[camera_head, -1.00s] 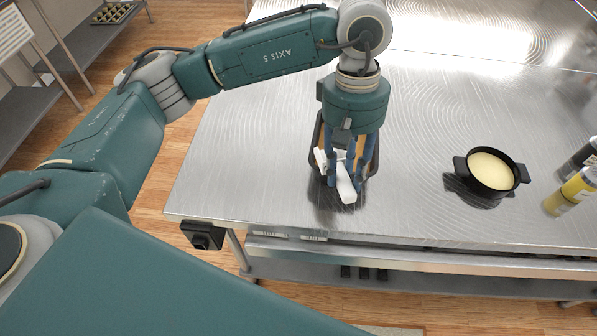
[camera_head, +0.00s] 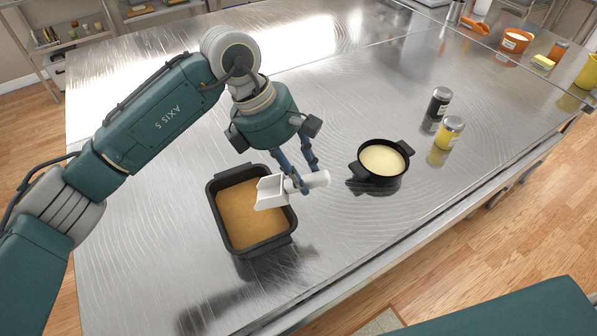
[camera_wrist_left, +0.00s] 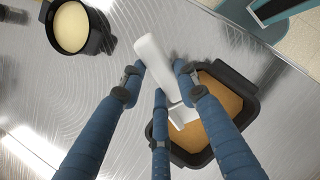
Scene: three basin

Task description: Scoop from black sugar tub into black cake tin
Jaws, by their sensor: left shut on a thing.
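My left gripper (camera_head: 301,184) is shut on the handle of a white scoop (camera_head: 270,192). The scoop's head points left, over the right part of a rectangular black tub (camera_head: 216,222) with brown contents. A round black tin (camera_head: 365,170) with two side handles and pale contents stands to the right of the scoop. In the left wrist view the fingers (camera_wrist_left: 157,82) close around the scoop's handle (camera_wrist_left: 150,55), with its head over the rectangular tub (camera_wrist_left: 240,85). The round tin (camera_wrist_left: 98,35) is at upper left there. I cannot tell whether the scoop holds anything. My right gripper is not in view.
A dark jar (camera_head: 439,103) and a yellow jar (camera_head: 449,133) stand right of the round tin. An orange pot (camera_head: 516,41) and other items are at the far right. The steel table (camera_head: 330,255) is clear in front.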

